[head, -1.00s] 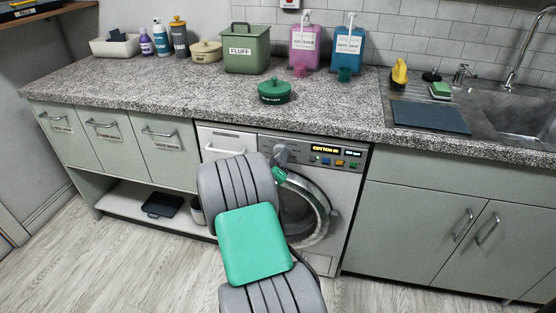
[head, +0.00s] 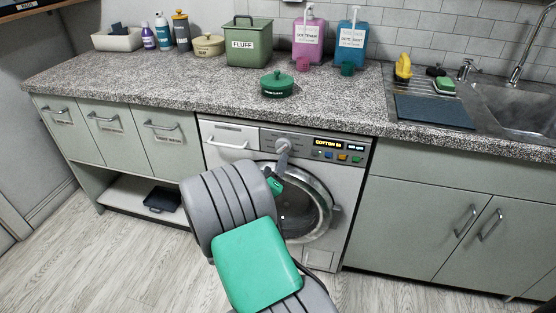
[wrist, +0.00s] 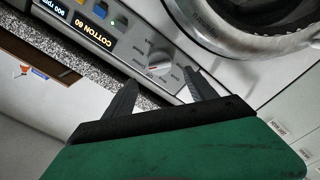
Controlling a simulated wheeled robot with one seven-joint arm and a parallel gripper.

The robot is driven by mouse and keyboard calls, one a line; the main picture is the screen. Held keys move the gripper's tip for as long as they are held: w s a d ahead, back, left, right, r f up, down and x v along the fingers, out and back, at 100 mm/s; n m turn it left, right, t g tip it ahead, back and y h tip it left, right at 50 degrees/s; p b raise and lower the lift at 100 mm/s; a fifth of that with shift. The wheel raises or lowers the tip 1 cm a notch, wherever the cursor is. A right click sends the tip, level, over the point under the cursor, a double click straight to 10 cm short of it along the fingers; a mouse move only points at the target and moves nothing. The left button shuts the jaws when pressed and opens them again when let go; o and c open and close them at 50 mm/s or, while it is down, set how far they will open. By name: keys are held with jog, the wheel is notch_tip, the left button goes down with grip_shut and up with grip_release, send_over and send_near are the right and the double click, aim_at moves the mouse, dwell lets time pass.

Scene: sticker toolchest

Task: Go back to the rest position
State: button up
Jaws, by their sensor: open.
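My gripper (wrist: 160,82) is open and empty in the wrist view, its two dark fingers apart. The washing machine's round dial (wrist: 159,62) shows just beyond the fingertips, and I see a gap rather than a grip. In the head view my gripper (head: 283,152) is small and partly hidden by my grey and green arm, in front of the machine's control panel. The washing machine (head: 350,180) has a lit display (head: 328,144) reading COTTON, coloured buttons and a round door (head: 308,205), which looks shut. The arm covers part of the door.
The speckled worktop (head: 160,85) above holds a green FLUFF bin (head: 248,46), a green lidded pot (head: 277,87), pink and blue dispensers and several bottles. A sink (head: 525,105) is at right. Cabinets flank the machine. The floor (head: 110,250) at left is clear.

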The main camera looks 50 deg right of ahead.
jog(key=shift+s+a, duration=0.1)
jog(key=shift+a, duration=0.1)
